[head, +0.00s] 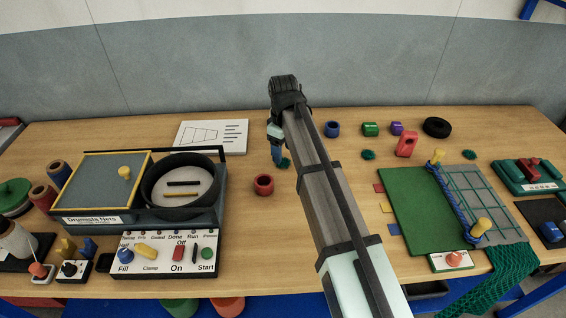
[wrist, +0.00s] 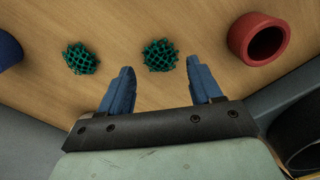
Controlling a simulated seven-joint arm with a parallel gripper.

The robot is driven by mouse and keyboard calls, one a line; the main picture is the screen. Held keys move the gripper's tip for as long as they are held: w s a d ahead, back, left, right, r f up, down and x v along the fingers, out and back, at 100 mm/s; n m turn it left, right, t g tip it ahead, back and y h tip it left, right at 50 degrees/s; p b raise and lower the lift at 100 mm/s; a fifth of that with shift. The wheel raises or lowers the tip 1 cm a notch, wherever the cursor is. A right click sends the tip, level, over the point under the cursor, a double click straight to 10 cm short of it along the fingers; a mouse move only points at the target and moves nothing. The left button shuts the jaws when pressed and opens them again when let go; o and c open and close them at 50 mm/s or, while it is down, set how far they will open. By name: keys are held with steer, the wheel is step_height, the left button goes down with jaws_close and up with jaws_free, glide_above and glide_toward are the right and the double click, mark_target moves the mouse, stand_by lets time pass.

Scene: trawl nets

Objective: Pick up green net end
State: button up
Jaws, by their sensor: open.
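A small dark green net end (head: 283,163) lies on the table just by my gripper (head: 277,159) in the head view, partly behind its blue fingers. In the wrist view a green net end (wrist: 160,55) sits just beyond the gap between my open fingers (wrist: 162,72), with nothing between them. A second green net end (wrist: 82,58) lies to the left in the wrist view. In the head view other small green net ends show right of my arm (head: 368,155) and near the green board (head: 469,154). Whether my fingertips touch the table is unclear.
A red ring (head: 263,184) stands close by; it also shows in the wrist view (wrist: 257,38). A blue ring (head: 332,128) lies behind. The black drum (head: 215,190) is to the left, the green board (head: 420,215) to the right. Bare wood surrounds the nearest net end.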

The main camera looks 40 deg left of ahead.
mark_target(283, 161)
step_height(283, 161, down, 3)
steer(key=shift+f, duration=0.2)
steer(key=c, duration=1.1)
steer(key=shift+r, duration=0.1)
